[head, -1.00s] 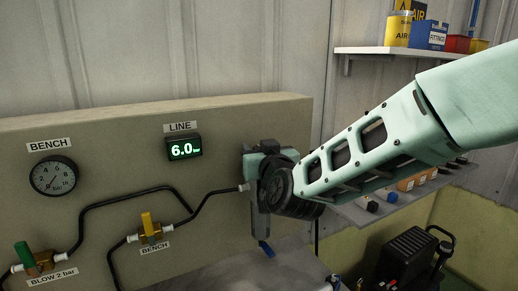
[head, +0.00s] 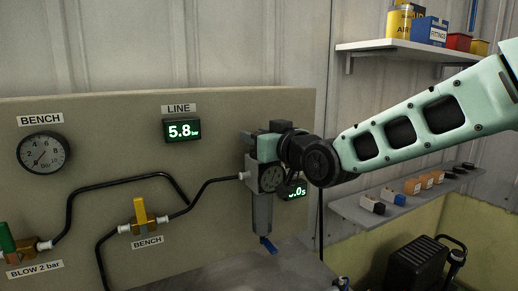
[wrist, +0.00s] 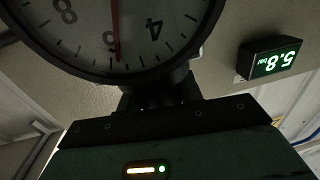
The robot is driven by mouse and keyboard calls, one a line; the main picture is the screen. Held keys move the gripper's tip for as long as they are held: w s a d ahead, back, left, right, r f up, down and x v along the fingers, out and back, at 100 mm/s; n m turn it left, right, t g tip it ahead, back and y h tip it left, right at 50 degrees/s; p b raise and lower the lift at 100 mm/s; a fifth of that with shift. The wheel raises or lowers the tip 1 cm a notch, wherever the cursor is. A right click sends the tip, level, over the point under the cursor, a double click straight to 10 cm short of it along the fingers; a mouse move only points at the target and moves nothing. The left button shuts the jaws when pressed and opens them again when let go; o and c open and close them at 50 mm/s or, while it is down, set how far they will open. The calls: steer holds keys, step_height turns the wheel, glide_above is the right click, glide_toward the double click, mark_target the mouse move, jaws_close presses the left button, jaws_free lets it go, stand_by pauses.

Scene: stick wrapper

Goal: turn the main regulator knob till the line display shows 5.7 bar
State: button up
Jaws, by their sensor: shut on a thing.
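The line display (head: 183,130) under the LINE label reads 5.8 bar in green; it also shows upside down in the wrist view (wrist: 272,59). The regulator (head: 262,215) is on the right part of the panel, with a round gauge (head: 271,179) on its front. In the wrist view the gauge (wrist: 85,45) is large and its red needle points near 6. My gripper (head: 257,146) is at the top of the regulator, shut on the main regulator knob. The hand hides the knob in the head view; in the wrist view the fingers (wrist: 155,98) are dark and hard to make out.
A second display (head: 296,193) is partly hidden behind my arm. A bench gauge (head: 43,153), a yellow bench valve (head: 143,215) and a green-handled valve (head: 8,240) are at left. Shelves with containers (head: 430,32) and small blocks (head: 412,187) stand at right.

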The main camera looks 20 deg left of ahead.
steer(key=shift+g, duration=0.3)
steer(key=o, duration=1)
steer(key=shift+d, duration=0.1)
steer(key=b+v, duration=0.1)
steer(key=v, duration=0.4)
steer(key=b+v, duration=0.2)
steer(key=v, duration=0.4)
steer(key=b+v, duration=0.1)
steer(key=v, duration=0.5)
steer(key=shift+s+d+f+b, duration=0.15)
steer(key=shift+f+b, duration=0.1)
steer(key=shift+b, duration=0.15)
